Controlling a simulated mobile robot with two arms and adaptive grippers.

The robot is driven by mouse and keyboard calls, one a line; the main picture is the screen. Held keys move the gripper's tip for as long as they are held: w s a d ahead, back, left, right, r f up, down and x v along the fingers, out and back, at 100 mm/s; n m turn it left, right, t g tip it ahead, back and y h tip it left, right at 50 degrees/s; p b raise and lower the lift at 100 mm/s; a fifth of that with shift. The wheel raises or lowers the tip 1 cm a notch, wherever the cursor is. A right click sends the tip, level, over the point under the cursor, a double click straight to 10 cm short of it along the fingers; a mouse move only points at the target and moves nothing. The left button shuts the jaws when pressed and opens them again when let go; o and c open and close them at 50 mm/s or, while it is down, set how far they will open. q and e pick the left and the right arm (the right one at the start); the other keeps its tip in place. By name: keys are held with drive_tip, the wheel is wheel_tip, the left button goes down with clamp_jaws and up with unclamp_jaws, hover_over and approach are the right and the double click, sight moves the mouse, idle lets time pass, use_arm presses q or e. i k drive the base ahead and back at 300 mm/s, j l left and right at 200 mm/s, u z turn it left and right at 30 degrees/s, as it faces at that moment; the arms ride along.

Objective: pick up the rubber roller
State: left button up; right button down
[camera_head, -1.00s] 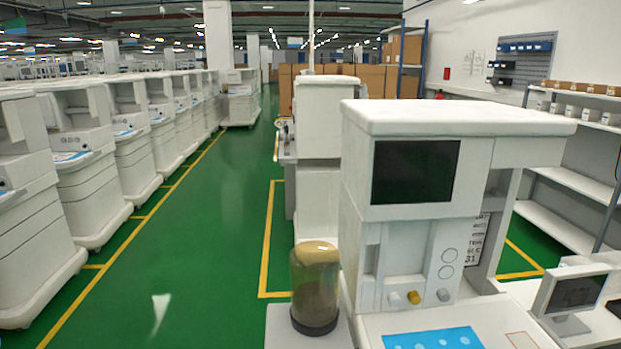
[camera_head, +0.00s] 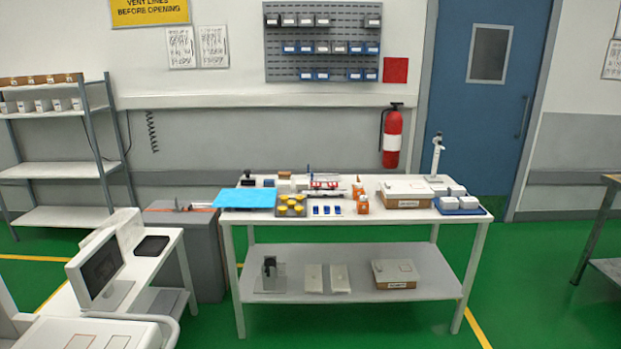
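I cannot pick out the rubber roller for certain; the things on the workbench are small from here. The white workbench (camera_head: 350,226) stands in the middle of the view, with many small items on its top. Among them are a small black item (camera_head: 248,178) at the back left, a blue mat (camera_head: 246,198), yellow round parts (camera_head: 291,208) in a dark tray, and orange bottles (camera_head: 360,196). Neither of my grippers is in view.
A grey cabinet (camera_head: 197,252) stands left of the workbench. A desk with a monitor (camera_head: 98,265) is at the near left, a shelf rack (camera_head: 55,170) behind it. A fire extinguisher (camera_head: 392,137) hangs on the wall beside a blue door (camera_head: 487,110).

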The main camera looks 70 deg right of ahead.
sight(247, 180)
drive_tip(key=z, duration=1.8)
drive_tip(key=u, duration=1.05)
drive_tip(key=i+l, duration=0.15)
drive_tip(key=l, duration=0.2)
drive_tip(key=i+l, duration=0.15)
drive_tip(key=l, duration=0.25)
drive_tip(key=i+l, duration=0.15)
drive_tip(key=l, duration=0.2)
drive_tip(key=i+l, duration=0.15)
drive_tip(key=l, duration=0.25)
drive_tip(key=i+l, duration=0.15)
drive_tip(key=l, duration=0.2)
drive_tip(key=i+l, duration=0.15)
drive_tip(key=l, duration=0.25)
drive_tip(key=i+l+u, duration=0.1)
drive_tip(key=l, duration=0.25)
drive_tip(key=i, duration=0.05)
